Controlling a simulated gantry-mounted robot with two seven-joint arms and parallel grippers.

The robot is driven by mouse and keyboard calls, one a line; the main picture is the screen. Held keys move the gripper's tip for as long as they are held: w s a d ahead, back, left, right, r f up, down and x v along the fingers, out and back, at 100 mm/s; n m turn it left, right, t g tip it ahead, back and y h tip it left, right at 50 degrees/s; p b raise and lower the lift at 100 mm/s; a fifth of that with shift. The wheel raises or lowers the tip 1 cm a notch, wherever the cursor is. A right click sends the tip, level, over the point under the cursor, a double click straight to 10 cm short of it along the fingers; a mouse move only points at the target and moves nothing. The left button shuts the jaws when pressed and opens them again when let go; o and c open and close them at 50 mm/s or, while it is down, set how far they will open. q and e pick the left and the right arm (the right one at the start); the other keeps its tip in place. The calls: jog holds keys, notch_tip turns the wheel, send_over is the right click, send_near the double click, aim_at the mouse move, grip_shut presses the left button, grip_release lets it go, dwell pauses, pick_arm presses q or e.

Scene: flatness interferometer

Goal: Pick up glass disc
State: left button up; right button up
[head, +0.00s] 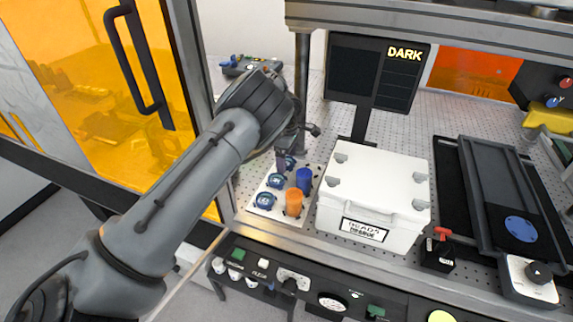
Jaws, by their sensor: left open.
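A white tray (256,216) on the perforated table holds several small dark-blue round pieces in a row along its left side. The front one (264,201) and the middle one (276,181) show clearly. The rear one (290,162) is partly hidden by my left gripper. They may be the glass discs; I cannot tell glass from mount at this size. My left gripper (283,157) points down over the rear round piece, open. I cannot tell whether its fingers touch that piece. My right gripper is not in view.
A blue cylinder (304,180) and an orange cylinder (293,203) stand on the tray's right side. A closed white box (375,190) stands right of it, with a screen reading DARK (375,75) behind. A metal post (301,75) rises close behind my gripper. A control panel (300,290) runs along the front.

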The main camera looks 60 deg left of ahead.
pick_arm(q)
jog(key=shift+f, duration=0.1)
jog(key=c, duration=1.2)
jog(key=shift+o, duration=0.2)
